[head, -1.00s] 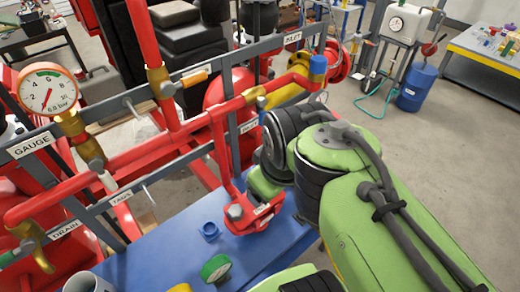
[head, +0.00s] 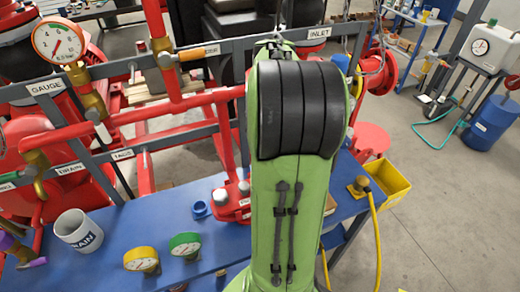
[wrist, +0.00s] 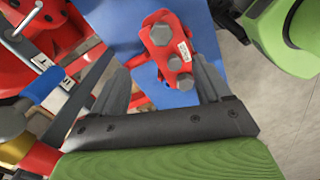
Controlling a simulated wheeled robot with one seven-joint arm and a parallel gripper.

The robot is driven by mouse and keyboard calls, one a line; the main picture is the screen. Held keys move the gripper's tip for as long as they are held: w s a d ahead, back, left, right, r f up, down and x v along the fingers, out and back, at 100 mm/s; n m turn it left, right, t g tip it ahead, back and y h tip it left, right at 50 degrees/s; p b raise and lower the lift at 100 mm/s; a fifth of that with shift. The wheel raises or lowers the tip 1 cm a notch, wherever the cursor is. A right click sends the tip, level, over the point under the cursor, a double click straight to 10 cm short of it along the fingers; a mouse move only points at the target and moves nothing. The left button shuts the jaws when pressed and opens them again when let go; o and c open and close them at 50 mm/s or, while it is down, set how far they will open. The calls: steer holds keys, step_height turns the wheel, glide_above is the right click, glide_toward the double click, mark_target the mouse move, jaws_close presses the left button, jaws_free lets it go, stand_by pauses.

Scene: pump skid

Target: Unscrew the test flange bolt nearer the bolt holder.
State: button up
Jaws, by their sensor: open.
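The red test flange (head: 232,209) stands on the blue bench, partly hidden by my arm in the head view. In the wrist view the flange (wrist: 172,52) shows a large grey hex head (wrist: 162,35), a smaller one (wrist: 175,64) and another (wrist: 185,82) in a row. My gripper (wrist: 162,70) is open and empty, its fingers spread either side of the flange's lower part. The head view hides my gripper behind the arm.
Red pipes and a grey rail (head: 115,77) run behind the flange. A yellow bin (head: 388,185) hangs at the right.

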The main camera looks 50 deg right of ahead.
step_height(320, 180, down, 15)
steer(key=b, duration=0.3)
steer(key=shift+a+f, duration=0.15)
steer(key=shift+c, duration=0.4)
steer(key=c, duration=1.1)
steer(key=n, duration=0.3)
steer(key=shift+w+n, duration=0.1)
steer(key=shift+n, duration=0.2)
steer(key=n, duration=1.1)
steer(key=o, duration=1.2)
steer(key=shift+c, duration=0.2)
